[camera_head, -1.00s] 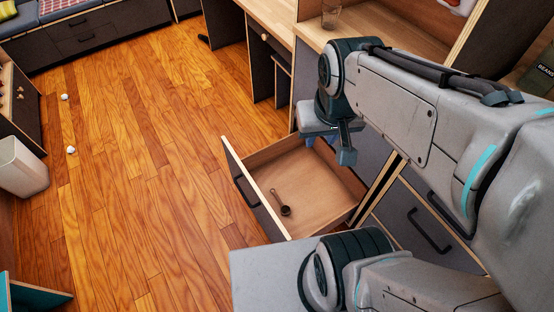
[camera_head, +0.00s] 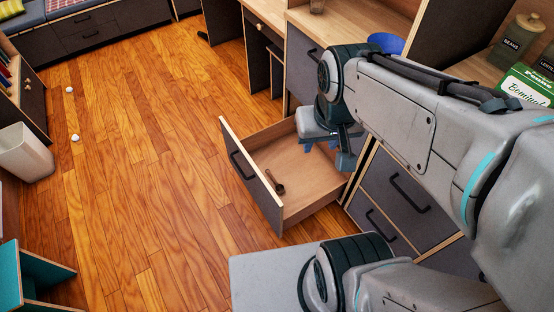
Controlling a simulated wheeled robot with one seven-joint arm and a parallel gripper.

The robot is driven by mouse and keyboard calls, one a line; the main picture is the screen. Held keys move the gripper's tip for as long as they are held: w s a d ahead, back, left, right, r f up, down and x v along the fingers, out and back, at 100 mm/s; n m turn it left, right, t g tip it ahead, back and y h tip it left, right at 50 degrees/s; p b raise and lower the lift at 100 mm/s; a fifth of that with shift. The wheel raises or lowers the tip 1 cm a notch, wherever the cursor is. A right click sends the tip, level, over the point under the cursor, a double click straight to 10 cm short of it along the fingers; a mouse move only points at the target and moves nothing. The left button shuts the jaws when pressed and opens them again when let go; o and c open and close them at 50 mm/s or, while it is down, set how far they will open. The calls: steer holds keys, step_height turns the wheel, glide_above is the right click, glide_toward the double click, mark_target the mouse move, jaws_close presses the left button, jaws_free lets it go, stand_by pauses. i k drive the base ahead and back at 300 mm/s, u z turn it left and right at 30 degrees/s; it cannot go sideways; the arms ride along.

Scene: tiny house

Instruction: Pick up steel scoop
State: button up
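The steel scoop (camera_head: 277,187) is a small dark thing with a short handle and a round bowl. It lies in the open drawer (camera_head: 309,200), near the drawer's front panel. My gripper (camera_head: 338,150) hangs over the back right part of the drawer, to the right of and above the scoop, apart from it. Two finger parts show, one at the drawer's back and one nearer, with a gap that seems empty. The arm hides part of the drawer's back right side.
Closed drawers with dark handles (camera_head: 410,192) stand to the right of the open one. The counter above holds a blue bowl (camera_head: 386,43), a jar (camera_head: 519,40) and a green box (camera_head: 527,84). Wooden floor (camera_head: 150,190) lies clear on the left, with two small white balls far off.

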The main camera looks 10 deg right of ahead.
mark_target(279, 188)
steer(key=k, duration=0.5)
steer(key=z, duration=1.1)
steer(key=i, duration=0.7)
steer(key=u, duration=1.5)
steer(key=i, duration=0.5)
steer(key=z, duration=0.05)
